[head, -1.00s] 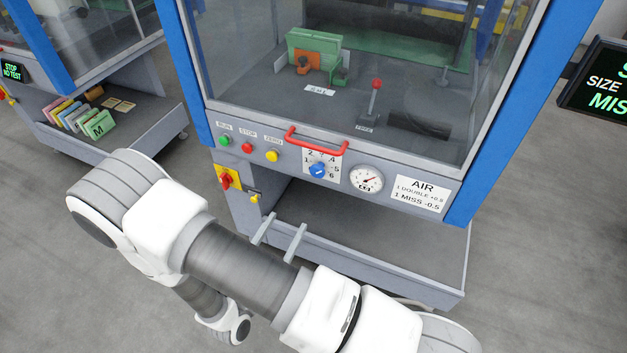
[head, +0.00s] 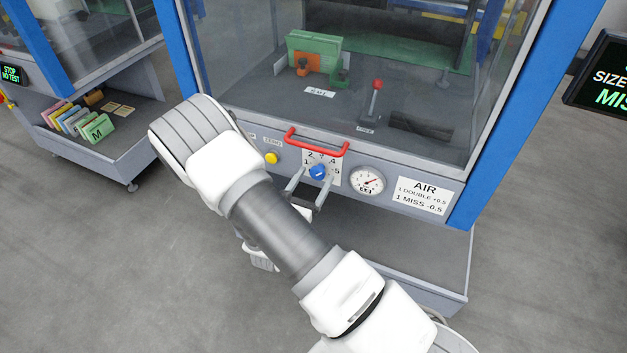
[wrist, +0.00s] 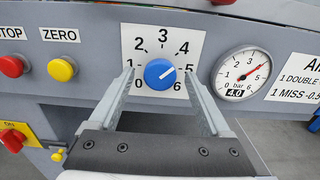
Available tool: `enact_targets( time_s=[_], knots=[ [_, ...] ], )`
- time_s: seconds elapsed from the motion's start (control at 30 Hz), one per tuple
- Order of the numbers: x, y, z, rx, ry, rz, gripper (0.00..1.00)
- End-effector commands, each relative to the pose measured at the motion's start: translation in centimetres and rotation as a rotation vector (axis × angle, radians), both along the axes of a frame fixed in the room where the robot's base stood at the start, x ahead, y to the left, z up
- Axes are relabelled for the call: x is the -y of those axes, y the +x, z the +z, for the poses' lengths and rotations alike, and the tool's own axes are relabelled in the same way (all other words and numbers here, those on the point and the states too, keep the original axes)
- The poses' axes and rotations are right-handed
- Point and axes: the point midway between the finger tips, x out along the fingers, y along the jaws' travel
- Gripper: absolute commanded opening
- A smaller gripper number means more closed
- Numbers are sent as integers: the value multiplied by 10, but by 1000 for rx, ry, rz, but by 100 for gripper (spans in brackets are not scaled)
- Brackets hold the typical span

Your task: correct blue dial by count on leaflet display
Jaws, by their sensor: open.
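The blue dial (wrist: 160,74) sits on a white plate numbered 0 to 6, and its white pointer aims up and right, at about 5. The dial also shows in the head view (head: 318,171), under the red handle. My gripper (wrist: 159,77) is open and empty in front of the panel. Its fingers stand left and right of the dial; I cannot tell whether they touch it. A dark display (head: 602,83) at the right edge shows green and white text, "SIZE" and "MIS", cut off by the frame.
A pressure gauge (wrist: 243,74) right of the dial shows 4.0 in its window. An AIR placard (head: 422,196) reads "1 DOUBLE +0.5, 1 MISS -0.5". A red handle (head: 316,148) juts out above the dial. A yellow ZERO button (wrist: 62,69) is to the left.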

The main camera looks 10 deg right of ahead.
Motion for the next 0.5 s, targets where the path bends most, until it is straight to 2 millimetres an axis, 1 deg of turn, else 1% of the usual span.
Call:
enact_targets(
  time_s=[0.23, 0.37, 0.4, 0.47, 0.5],
  knots=[
    [1, 1, 0, 0, 0, 0, 82],
    [0, 1, 0, 1, 1, 0, 58],
    [0, 1, 0, 1, 1, 0, 51],
    [0, 1, 0, 1, 1, 0, 40],
    [0, 1, 0, 1, 1, 0, 33]
  ],
)
